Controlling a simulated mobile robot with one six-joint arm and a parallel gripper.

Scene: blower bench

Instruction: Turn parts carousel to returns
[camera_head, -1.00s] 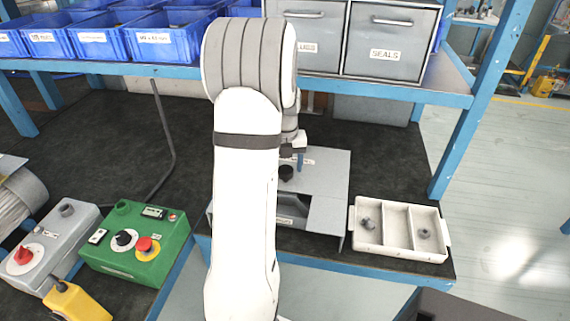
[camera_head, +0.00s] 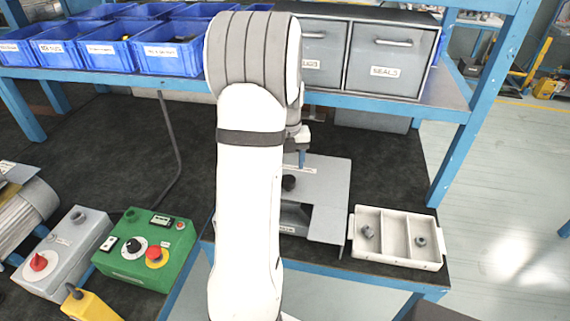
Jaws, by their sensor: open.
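The parts carousel appears to be the grey metal housing (camera_head: 328,190) on the bench, with a dark round knob (camera_head: 289,183) on its top plate and a labelled opening in its front. My white arm hides its left part. A label lies on the top plate but is too small to read, and I cannot tell which compartment faces the opening. My gripper (camera_head: 301,160) shows only in part behind my arm, above the back of the top plate and close behind the knob. It is open; I cannot tell whether it touches anything.
A white divided tray (camera_head: 397,262) with small fittings sits right of the housing. A green control box (camera_head: 146,250), a grey switch box (camera_head: 62,255) and a yellow pendant (camera_head: 90,305) are at left. Blue bins (camera_head: 168,50) and the SEALS drawer (camera_head: 387,57) stand on the shelf above.

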